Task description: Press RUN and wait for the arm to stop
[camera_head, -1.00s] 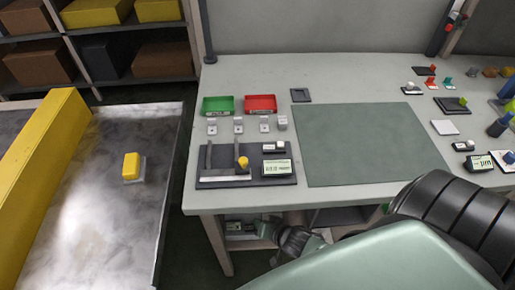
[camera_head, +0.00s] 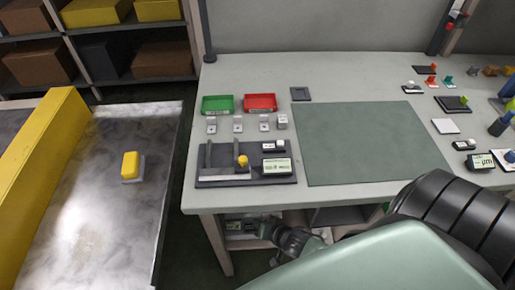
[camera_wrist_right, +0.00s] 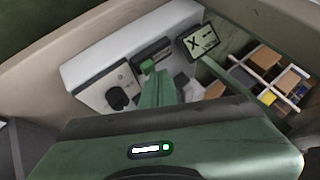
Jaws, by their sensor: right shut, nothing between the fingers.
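A pale control panel (camera_wrist_right: 110,80) fills the upper left of the right wrist view, with a black knob (camera_wrist_right: 117,98) and a small dark display (camera_wrist_right: 151,50). A label with a black X (camera_wrist_right: 201,42) stands to the right of it. In the head view a small boxy unit (camera_head: 238,227) shows under the table's front edge. My right gripper (camera_head: 264,230) is just right of that unit, low under the edge. In the wrist view its green fingers (camera_wrist_right: 148,68) are shut and empty in front of the panel. I cannot read a RUN button or tell contact. My left gripper is not in view.
The grey table (camera_head: 240,85) carries a green mat (camera_head: 360,143), a dark fixture (camera_head: 250,180), and a green tray (camera_head: 217,104) and red tray (camera_head: 260,102). A metal surface (camera_head: 100,220) with a yellow block (camera_head: 130,166) lies left. A divided box (camera_wrist_right: 268,75) sits right of the panel.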

